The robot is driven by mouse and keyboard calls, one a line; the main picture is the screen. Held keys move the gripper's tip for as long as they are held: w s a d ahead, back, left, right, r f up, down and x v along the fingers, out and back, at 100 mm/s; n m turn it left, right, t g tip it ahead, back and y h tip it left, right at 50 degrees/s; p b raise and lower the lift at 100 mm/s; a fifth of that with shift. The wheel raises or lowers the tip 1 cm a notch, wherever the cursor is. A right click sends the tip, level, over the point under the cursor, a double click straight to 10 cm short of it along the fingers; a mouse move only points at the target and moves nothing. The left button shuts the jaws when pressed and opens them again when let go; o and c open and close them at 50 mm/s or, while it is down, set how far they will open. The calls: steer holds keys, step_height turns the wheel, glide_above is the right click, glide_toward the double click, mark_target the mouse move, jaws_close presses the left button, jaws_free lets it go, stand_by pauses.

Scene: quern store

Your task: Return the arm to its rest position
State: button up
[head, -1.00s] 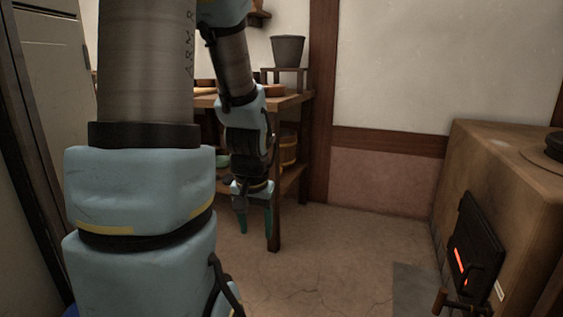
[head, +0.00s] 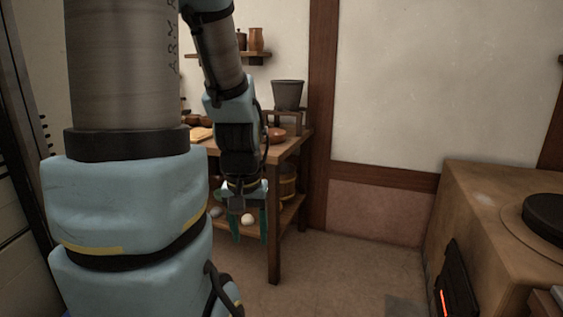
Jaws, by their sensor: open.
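My arm reaches down from the top of the head view, with a large link of mine filling the left side. My gripper (head: 250,228) hangs pointing down in front of the wooden table (head: 288,148), its two green fingers apart. A small white round thing (head: 247,219) shows between the fingers. It seems to lie on the table's lower shelf behind them, though the overlap makes this hard to judge. The gripper looks empty. The arm hides the left part of the table.
A dark pot (head: 288,95) stands on a small stand on the table, near a brown bowl (head: 274,135). A wall shelf (head: 250,56) holds jars. A stove (head: 490,205) with a glowing door stands at the right. The floor between table and stove is clear.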

step_height(320, 180, up, 17)
steer(key=p, duration=1.4)
